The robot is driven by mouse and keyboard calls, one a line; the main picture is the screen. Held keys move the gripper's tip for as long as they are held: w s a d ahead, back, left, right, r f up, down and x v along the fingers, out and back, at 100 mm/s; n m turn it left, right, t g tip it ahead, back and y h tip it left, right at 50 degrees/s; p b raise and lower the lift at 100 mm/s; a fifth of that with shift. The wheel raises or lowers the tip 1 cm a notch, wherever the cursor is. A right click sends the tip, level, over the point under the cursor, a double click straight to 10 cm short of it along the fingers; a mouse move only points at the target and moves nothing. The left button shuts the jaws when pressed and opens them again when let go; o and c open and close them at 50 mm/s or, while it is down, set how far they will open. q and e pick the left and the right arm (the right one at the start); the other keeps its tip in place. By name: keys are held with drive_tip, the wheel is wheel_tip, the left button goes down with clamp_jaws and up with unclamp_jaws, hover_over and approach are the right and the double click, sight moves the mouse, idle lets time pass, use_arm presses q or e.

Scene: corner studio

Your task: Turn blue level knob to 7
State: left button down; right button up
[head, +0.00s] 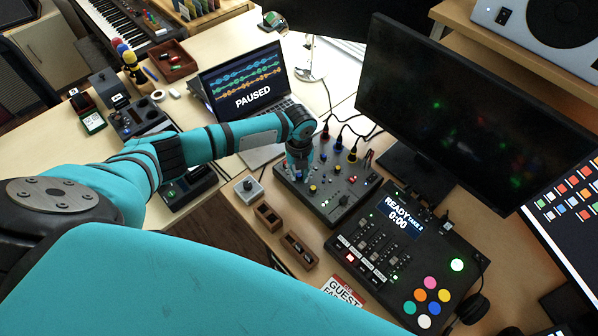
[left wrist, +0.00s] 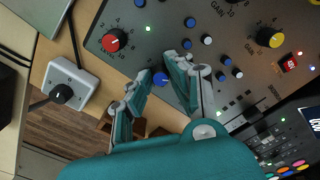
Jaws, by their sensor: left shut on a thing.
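The blue knob (left wrist: 160,78) sits on a dark mixer panel, between my left gripper's fingers in the left wrist view. The left gripper (left wrist: 168,80) is shut on it; the fingers hide part of the knob and the scale around it, so I cannot read its setting. In the head view my left gripper (head: 300,165) points down onto the mixer (head: 340,205). A red knob (left wrist: 113,40) and a yellow knob (left wrist: 270,37) are on the same panel, apart from the gripper. My right gripper is not in view.
A small grey box with a black knob (head: 249,190) and wooden trays (head: 300,250) stand left of and in front of the mixer. A laptop (head: 243,85) reading PAUSED is behind. A console (head: 405,250) with a READY screen and a monitor (head: 450,110) stand to the right.

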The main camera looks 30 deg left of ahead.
sight(299, 175)
use_arm(q)
drive_tip(key=c, duration=1.4)
unclamp_jaws()
drive_tip(key=shift+w+r, duration=0.15)
drive_tip(key=shift+c, duration=0.2)
drive_tip(key=shift+o, duration=1.2)
wheel_tip(299, 175, up, 8)
